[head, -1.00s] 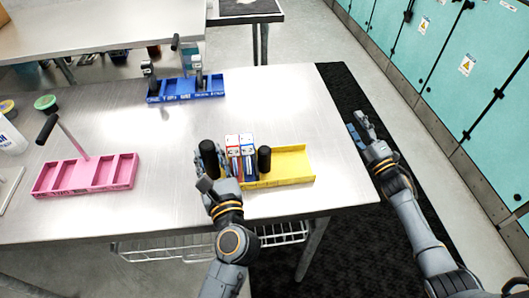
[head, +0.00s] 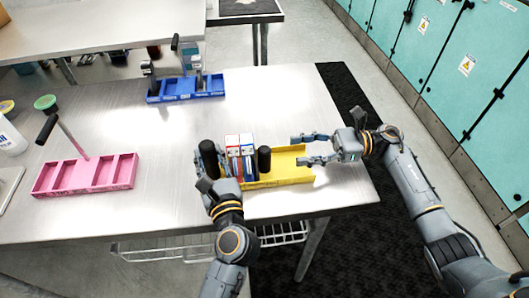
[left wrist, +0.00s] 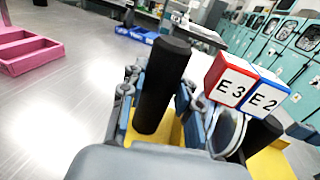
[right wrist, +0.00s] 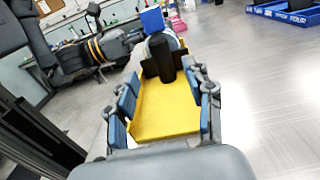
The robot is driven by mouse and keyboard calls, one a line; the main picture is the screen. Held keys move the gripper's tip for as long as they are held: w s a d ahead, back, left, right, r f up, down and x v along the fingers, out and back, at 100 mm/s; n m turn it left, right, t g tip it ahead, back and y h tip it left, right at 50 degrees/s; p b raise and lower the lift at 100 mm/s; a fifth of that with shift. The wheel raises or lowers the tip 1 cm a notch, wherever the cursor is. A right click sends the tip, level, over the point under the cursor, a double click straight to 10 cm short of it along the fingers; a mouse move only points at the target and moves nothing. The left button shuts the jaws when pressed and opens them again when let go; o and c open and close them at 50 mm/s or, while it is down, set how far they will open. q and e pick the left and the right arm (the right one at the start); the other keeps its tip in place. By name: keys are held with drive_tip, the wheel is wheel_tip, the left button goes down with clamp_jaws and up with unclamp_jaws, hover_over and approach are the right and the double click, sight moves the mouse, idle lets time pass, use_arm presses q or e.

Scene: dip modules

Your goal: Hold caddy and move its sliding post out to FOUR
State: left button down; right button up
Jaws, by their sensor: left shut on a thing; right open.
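The yellow caddy (head: 292,163) lies near the front edge of the metal table. A black post (head: 208,156) stands at its left end, and my left gripper (left wrist: 160,98) is shut on it. A second black post (head: 264,160), on a dark plate, stands upright near the caddy's middle; it also shows in the right wrist view (right wrist: 160,58). Red and blue modules (left wrist: 240,85) marked E3 and E2 stand between the posts. My right gripper (head: 304,149) is open and empty above the caddy's bare right part, apart from the second post.
A pink caddy (head: 85,177) with a tilted handle stands at the left. A blue caddy (head: 187,91) with several dark-topped items stands behind. A green round thing (head: 45,102) and a white bottle (head: 10,135) are at the far left. The table between is clear.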

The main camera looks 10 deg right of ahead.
sight(264, 154)
drive_tip(key=a, duration=0.9)
drive_tip(key=shift+a, duration=0.35)
drive_tip(key=shift+c, duration=0.2)
clamp_jaws()
